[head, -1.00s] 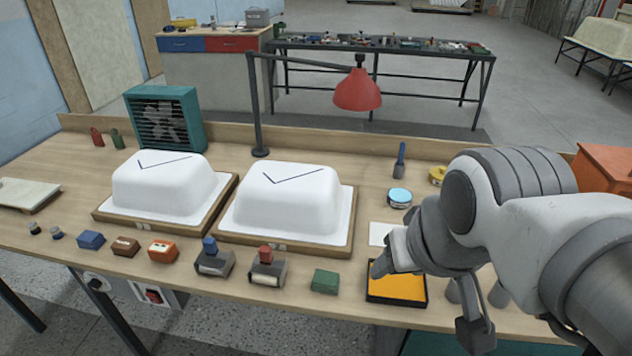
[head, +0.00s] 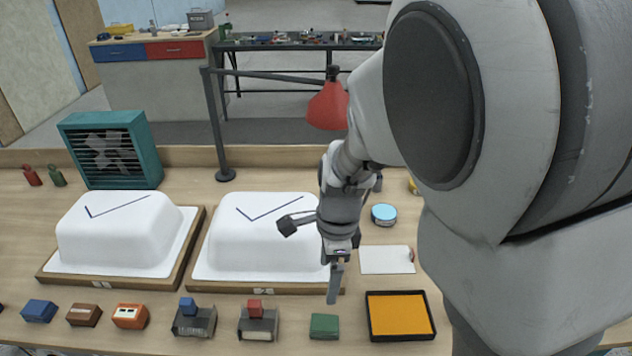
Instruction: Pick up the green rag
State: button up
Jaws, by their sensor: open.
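The green rag (head: 324,326) looks like a small, thick, folded green block. It lies on the front part of the wooden table, between a dark stamp-like block with a red top and the black tray. My gripper (head: 335,282) points down in the head view, just above the rag in the picture, near the right front corner of the right tub shell. It is open and holds nothing. Its fingers are seen nearly edge-on, so the gap is hard to see. Clear space shows between the fingertips and the rag.
Two white tub shells (head: 115,232) (head: 268,235) stand on wooden boards behind the front row of small blocks. A black tray with an orange pad (head: 399,315) is right of the rag. A red lamp (head: 328,106) hangs behind. My arm hides the table's right side.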

jog(key=f+m, duration=0.2)
jog(key=b, duration=0.5)
send_near(325, 322)
jog(key=shift+h, duration=0.4)
jog(key=f, duration=0.2)
jog(key=a+f, duration=0.1)
jog(key=f, duration=0.2)
jog(key=shift+w, duration=0.15)
notch_tip(325, 322, down, 5)
jog(key=shift+d+f+b, duration=0.1)
jog(key=shift+f+b, duration=0.1)
jog(key=shift+b, duration=0.8)
jog(key=shift+r, duration=0.1)
jog(key=c, duration=1.5)
jog(key=shift+o, duration=0.2)
notch_tip(325, 322, up, 5)
jog(key=shift+f+p, duration=0.1)
jog(key=shift+p, duration=1.15)
jog(key=w+a+r+p, duration=0.1)
jog(key=w+a+r, duration=0.5)
jog(key=w, duration=0.3)
jog(key=shift+a+r+p, duration=0.15)
jog(key=shift+a+p, duration=0.25)
jog(key=shift+a, duration=0.05)
